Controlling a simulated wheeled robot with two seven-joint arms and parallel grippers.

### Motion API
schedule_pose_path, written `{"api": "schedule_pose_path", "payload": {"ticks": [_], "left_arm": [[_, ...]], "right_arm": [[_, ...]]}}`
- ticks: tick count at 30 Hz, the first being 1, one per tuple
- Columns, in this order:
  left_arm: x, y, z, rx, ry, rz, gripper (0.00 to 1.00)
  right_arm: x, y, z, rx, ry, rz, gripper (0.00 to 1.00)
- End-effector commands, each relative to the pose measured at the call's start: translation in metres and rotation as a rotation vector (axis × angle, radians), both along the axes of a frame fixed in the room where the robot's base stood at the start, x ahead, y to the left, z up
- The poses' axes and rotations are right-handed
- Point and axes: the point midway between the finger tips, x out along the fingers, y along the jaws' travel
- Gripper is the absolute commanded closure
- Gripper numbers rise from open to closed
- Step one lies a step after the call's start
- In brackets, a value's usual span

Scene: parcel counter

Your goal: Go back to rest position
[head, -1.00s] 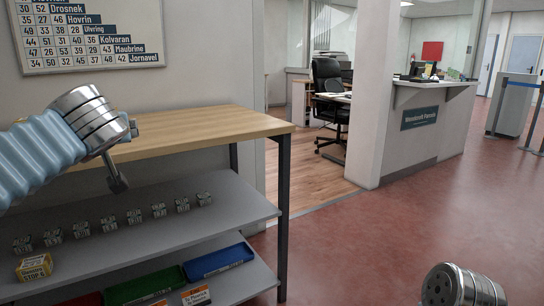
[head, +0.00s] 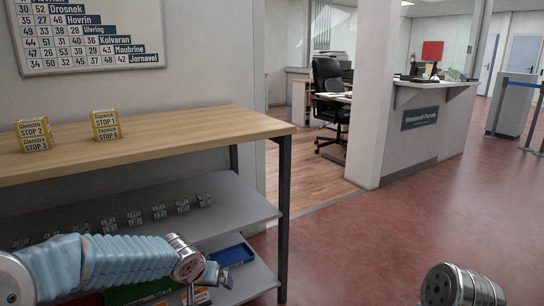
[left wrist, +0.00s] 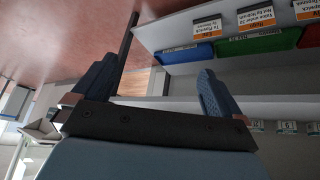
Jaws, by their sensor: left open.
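My left gripper (head: 214,278) is low in front of the shelf unit, near the blue bin. In the left wrist view its two fingers (left wrist: 157,88) stand wide apart with nothing between them. My right arm shows only as a metal wrist end at the bottom right of the head view; its jaws are out of sight.
The wooden table (head: 200,125) has a grey shelf (head: 235,205) below with several small labels. A blue bin (head: 232,255) and a green bin (head: 140,291) sit lower. Open red floor (head: 370,235) lies to the right; a white counter (head: 430,135) stands farther back.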

Motion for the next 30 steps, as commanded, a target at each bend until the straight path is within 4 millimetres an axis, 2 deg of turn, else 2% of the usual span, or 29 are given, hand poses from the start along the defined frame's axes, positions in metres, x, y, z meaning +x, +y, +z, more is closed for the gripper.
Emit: {"api": "schedule_pose_path", "payload": {"ticks": [1, 3, 5, 6, 9, 12, 16, 30], "left_arm": [[-0.016, -0.012, -0.043, -0.044, 0.076, -0.029, 0.00], [-0.043, -0.027, -0.097, -0.120, 0.165, -0.054, 0.00], [-0.072, -0.039, -0.140, -0.186, 0.237, -0.060, 0.00], [-0.093, -0.046, -0.168, -0.227, 0.283, -0.052, 0.00], [-0.149, -0.055, -0.225, -0.303, 0.381, -0.003, 0.00], [-0.201, -0.055, -0.263, -0.328, 0.450, 0.062, 0.00], [-0.246, -0.050, -0.287, -0.318, 0.502, 0.122, 0.00], [-0.248, -0.049, -0.289, -0.317, 0.504, 0.126, 0.00]], "right_arm": [[0.000, 0.000, 0.002, 0.001, -0.001, 0.001, 0.00], [0.000, 0.001, 0.003, 0.001, 0.000, 0.001, 0.00], [0.000, 0.001, 0.004, 0.002, 0.001, 0.003, 0.00], [-0.001, 0.001, 0.005, 0.002, 0.001, 0.003, 0.00], [-0.001, 0.002, 0.006, 0.003, 0.001, 0.004, 0.00], [-0.001, 0.002, 0.008, 0.003, 0.002, 0.004, 0.00], [-0.001, 0.003, 0.009, 0.004, 0.002, 0.005, 0.00], [-0.001, 0.003, 0.009, 0.004, 0.002, 0.005, 0.00]]}}
